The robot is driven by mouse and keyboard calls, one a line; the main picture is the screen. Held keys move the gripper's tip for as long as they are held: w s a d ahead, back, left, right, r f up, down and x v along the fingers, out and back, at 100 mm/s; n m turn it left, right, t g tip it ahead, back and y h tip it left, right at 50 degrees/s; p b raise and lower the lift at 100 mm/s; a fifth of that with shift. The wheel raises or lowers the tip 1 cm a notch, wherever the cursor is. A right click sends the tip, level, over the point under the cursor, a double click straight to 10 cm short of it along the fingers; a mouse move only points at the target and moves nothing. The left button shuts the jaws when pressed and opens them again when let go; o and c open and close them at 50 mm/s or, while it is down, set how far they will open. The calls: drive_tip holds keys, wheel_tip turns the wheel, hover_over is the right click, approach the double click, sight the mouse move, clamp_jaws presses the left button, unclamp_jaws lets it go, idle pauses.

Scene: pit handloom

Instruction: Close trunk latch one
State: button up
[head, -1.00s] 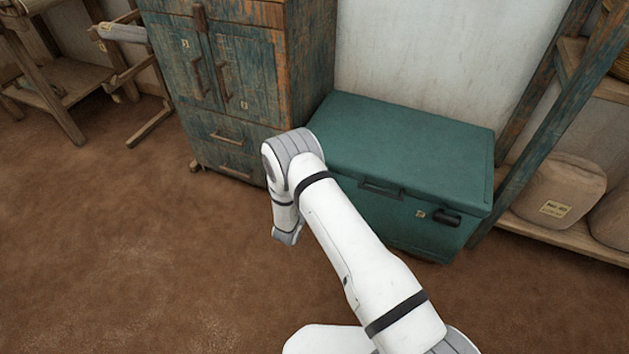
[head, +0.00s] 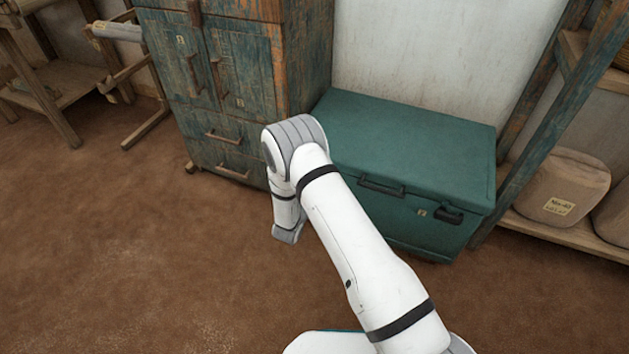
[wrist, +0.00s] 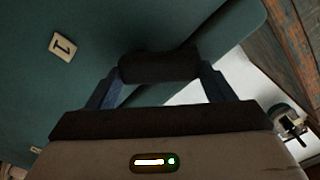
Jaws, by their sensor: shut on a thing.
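The green trunk (head: 405,140) stands closed against the wall in the head view, with a dark latch and a small tag at its front right. In the wrist view, the trunk's green face (wrist: 100,40) carries a pale tag marked 1 (wrist: 63,47). Beside that tag is a dark latch, trunk latch one (wrist: 158,66). My gripper (wrist: 160,80) is shut on this latch, with one finger on each side of it. In the head view my own arm hides the gripper and this latch.
A worn teal cabinet (head: 240,85) stands left of the trunk. A wooden shelf post (head: 560,95) and a shelf with a wrapped bundle (head: 563,186) are to the right. The brown floor (head: 130,240) in front and to the left is clear.

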drive_tip(key=shift+s+d+m+b, duration=0.1)
drive_tip(key=shift+d+m+b, duration=0.2)
drive_tip(key=shift+m+b, duration=1.1)
drive_tip(key=shift+s+d+m+b, duration=0.1)
drive_tip(key=shift+d+m+b, duration=0.15)
drive_tip(key=shift+m+b, duration=1.2)
drive_tip(key=shift+s+d+m+b, duration=0.1)
drive_tip(key=shift+d+m+b, duration=0.2)
drive_tip(key=shift+m+b, duration=1.1)
drive_tip(key=shift+m+p, duration=0.55)
drive_tip(key=shift+m, duration=0.1)
drive_tip(key=o, duration=1)
drive_tip(key=p+v, duration=0.2)
drive_tip(key=v, duration=0.5)
drive_tip(key=shift+s+a+p, duration=0.1)
drive_tip(key=shift+s+p, duration=0.2)
drive_tip(key=shift+s, duration=0.1)
